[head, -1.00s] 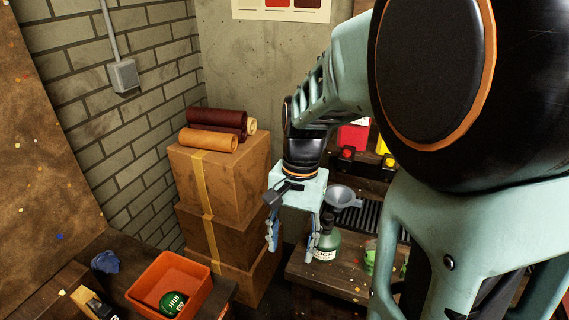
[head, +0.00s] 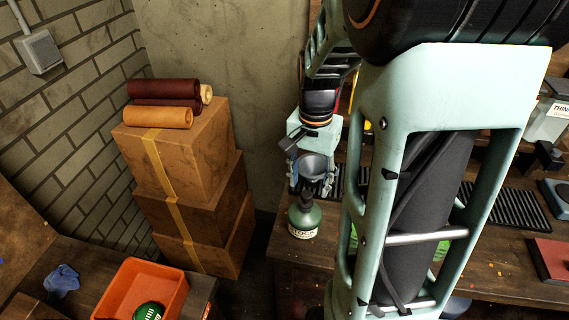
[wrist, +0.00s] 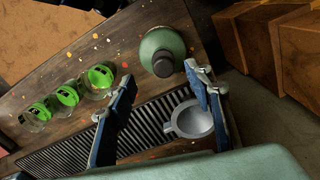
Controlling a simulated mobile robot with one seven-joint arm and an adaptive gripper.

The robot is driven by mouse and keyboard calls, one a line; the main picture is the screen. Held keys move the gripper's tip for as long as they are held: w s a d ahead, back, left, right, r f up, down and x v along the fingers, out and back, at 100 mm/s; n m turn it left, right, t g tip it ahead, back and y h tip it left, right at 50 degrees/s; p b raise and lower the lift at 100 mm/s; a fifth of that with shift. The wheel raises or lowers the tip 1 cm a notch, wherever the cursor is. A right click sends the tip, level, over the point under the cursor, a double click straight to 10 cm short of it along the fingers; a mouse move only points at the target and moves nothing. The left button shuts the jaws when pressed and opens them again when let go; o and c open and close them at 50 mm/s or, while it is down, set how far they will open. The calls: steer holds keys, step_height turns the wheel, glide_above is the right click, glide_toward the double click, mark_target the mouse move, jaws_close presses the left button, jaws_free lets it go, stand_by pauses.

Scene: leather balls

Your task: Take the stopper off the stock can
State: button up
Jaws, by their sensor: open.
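The stock can (head: 304,220) is a green, round-shouldered can with a pale label, upright near the left end of the wooden bench. Its dark stopper (head: 306,199) sits in its neck. In the wrist view the can (wrist: 165,45) is seen from above, with the stopper (wrist: 164,64) showing as a dark round knob. My gripper (head: 311,186) is open and empty, just above and behind the stopper in the head view. In the wrist view its blue-padded fingers (wrist: 161,78) are spread, with the stopper between their tips in the picture; contact does not show.
A grey funnel (wrist: 190,121) is close to the can, by a black slatted grate (wrist: 75,140). Several green-labelled clear vessels (wrist: 98,78) stand along the bench. Stacked cardboard boxes (head: 190,150) bearing leather rolls and an orange bin (head: 140,285) are to the left.

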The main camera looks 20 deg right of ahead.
mark_target(307, 193)
steer(key=shift+w+a+f+p, duration=0.1)
steer(key=shift+w+f+p, duration=0.1)
steer(key=shift+f, duration=1.2)
steer(key=shift+w+f+p, duration=0.1)
steer(key=shift+f+p, duration=0.05)
steer(key=shift+f, duration=1.2)
steer(key=c, duration=1)
